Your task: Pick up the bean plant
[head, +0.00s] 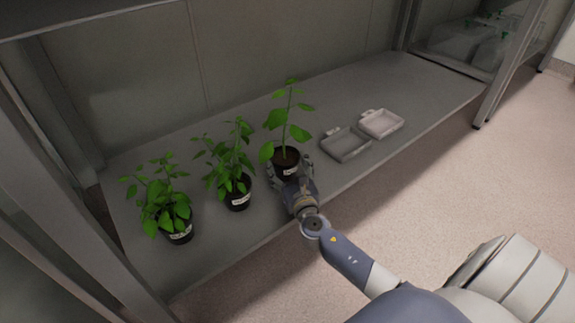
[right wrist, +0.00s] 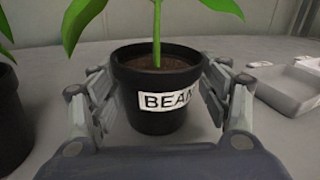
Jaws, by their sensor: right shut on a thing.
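The bean plant (head: 287,155) is a tall, thin-stemmed plant in a black pot, the rightmost of three potted plants on the grey shelf (head: 245,235). In the right wrist view its black pot (right wrist: 155,115) carries a white label with the letters "BEAN", partly cut off at the right. My right gripper (head: 290,178) reaches in from the front edge. The pot is upright and appears to rest on the shelf. My left gripper is out of view.
Two bushier potted plants stand to the left, one close by (head: 238,192) and one at the far left (head: 180,232). Two shallow trays, one grey (head: 346,146) and one paler (head: 381,124), lie to the right. A metal post (head: 505,85) stands at the shelf's right end.

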